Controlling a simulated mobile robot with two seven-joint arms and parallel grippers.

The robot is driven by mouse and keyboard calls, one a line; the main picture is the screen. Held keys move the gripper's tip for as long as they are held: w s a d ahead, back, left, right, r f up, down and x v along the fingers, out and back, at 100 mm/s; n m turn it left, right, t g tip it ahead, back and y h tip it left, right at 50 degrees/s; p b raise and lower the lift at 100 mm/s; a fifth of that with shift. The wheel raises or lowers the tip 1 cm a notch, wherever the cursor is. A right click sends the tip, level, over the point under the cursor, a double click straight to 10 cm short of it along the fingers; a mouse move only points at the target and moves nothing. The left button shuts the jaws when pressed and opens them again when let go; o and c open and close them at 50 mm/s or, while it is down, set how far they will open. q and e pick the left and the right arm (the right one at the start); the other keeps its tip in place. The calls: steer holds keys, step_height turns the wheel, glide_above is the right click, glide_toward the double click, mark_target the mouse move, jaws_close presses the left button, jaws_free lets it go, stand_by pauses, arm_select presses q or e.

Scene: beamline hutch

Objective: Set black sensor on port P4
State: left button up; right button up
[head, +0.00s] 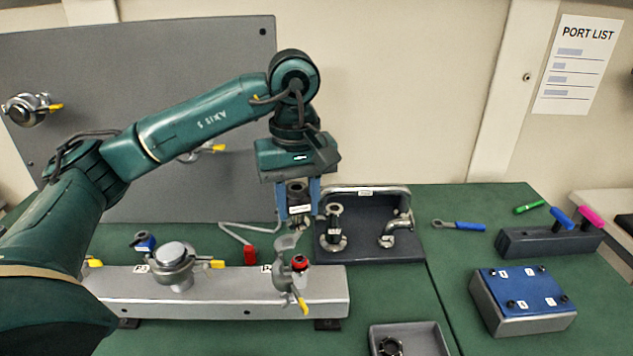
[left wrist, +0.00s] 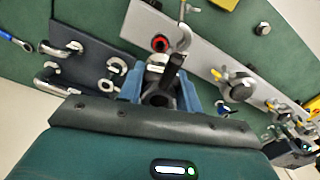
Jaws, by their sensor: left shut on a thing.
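My left gripper (head: 299,208) is shut on the black sensor (head: 298,188), a dark piece with a white label, held upright between two blue fingers. It hangs just above the right end of the metal beam, apart from it. In the left wrist view, the sensor (left wrist: 173,72) shows between the fingers (left wrist: 160,95). Below is port P4 (head: 300,268), with a red ring on top, beside its label, which is partly hidden. A metal clamp (head: 285,243) with a yellow lever hangs open at the port. My right gripper is out of view.
Port P3 (head: 174,265) on the beam (head: 225,292) carries a clamped metal cap. A dark tray (head: 365,252) holds a black flanged fitting (head: 334,228) and a metal elbow (head: 398,229). A blue-topped box (head: 520,290), tool block (head: 550,242) and small tray (head: 425,338) stand right.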

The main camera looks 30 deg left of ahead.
mark_target(298, 224)
arm_select(q)
steer(key=shift+w, duration=0.1)
steer(key=shift+s+f+b, duration=0.3)
steer(key=shift+f+b, duration=0.2)
steer(key=shift+f, duration=0.2)
step_height(298, 224, down, 2)
steer(key=shift+w+f+b, duration=0.1)
steer(key=shift+f+b, duration=0.15)
steer(key=shift+b, duration=0.5)
step_height(298, 224, down, 2)
steer(key=shift+f+b, duration=0.1)
steer(key=shift+b, duration=0.55)
steer(key=shift+f, duration=0.3)
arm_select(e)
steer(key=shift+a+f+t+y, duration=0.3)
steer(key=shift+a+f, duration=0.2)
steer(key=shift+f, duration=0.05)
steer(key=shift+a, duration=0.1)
arm_select(q)
steer(key=shift+f+b, duration=0.4)
steer(key=shift+b, duration=0.1)
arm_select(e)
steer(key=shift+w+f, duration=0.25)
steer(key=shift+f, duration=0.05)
arm_select(q)
steer(key=shift+f, duration=0.15)
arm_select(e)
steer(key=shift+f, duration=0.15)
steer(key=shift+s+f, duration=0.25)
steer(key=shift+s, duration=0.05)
